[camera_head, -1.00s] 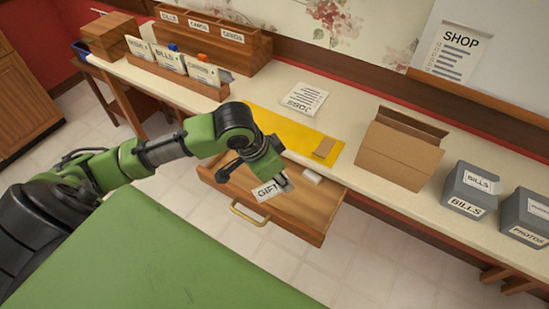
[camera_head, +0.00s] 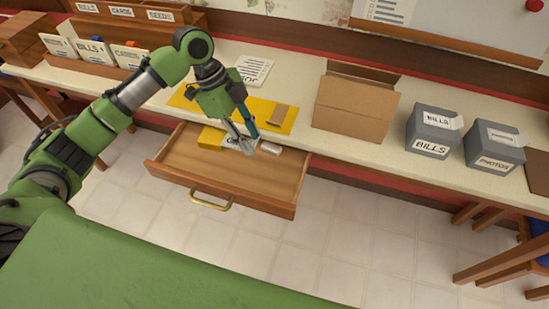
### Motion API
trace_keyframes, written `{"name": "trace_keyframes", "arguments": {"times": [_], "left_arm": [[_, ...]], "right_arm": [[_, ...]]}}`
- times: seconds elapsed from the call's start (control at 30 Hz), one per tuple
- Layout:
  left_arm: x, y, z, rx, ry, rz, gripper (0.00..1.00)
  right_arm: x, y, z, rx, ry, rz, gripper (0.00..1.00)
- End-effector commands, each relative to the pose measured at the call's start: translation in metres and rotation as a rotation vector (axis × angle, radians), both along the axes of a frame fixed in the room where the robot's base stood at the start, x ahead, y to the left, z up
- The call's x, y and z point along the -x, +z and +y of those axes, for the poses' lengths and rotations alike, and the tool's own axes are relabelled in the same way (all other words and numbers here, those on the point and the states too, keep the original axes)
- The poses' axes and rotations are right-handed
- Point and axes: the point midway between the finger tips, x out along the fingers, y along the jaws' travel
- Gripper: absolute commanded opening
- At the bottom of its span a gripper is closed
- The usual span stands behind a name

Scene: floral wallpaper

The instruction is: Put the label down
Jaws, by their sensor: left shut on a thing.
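My left gripper (camera_head: 247,139) reaches in over the back of the open drawer (camera_head: 235,177), its fingers pointing down. It is shut on the label (camera_head: 232,143), a small white piece with dark lettering. The fingers hide much of the label, and I cannot tell whether it touches the drawer bottom. My right gripper is not in view.
A small white block (camera_head: 271,148) and a yellow item (camera_head: 210,137) are at the drawer's back. On the desk are a yellow mat (camera_head: 276,124), an open cardboard box (camera_head: 352,107) and grey boxes (camera_head: 431,131). The drawer's front is clear.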

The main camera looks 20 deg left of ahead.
Motion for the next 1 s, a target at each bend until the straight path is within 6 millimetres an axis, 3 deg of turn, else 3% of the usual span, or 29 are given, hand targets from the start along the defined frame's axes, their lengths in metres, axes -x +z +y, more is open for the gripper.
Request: {"name": "trace_keyframes", "arguments": {"times": [0.17,0.4,0.73,0.9,1.0], "left_arm": [[-0.01,-0.018,-0.047,0.003,-0.002,0.002,0.2],[-0.018,-0.06,-0.078,0.001,0.002,0.002,0.2],[-0.022,-0.082,-0.095,0.001,0.002,0.001,0.2],[-0.022,-0.107,-0.093,-0.001,0.004,0.001,0.2],[-0.022,-0.11,-0.093,-0.001,0.003,-0.002,0.2]], "right_arm": [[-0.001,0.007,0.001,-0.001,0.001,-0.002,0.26],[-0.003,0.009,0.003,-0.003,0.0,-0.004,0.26],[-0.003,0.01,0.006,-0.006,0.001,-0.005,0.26],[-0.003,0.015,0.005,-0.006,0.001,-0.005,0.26],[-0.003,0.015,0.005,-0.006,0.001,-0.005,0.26]]}}
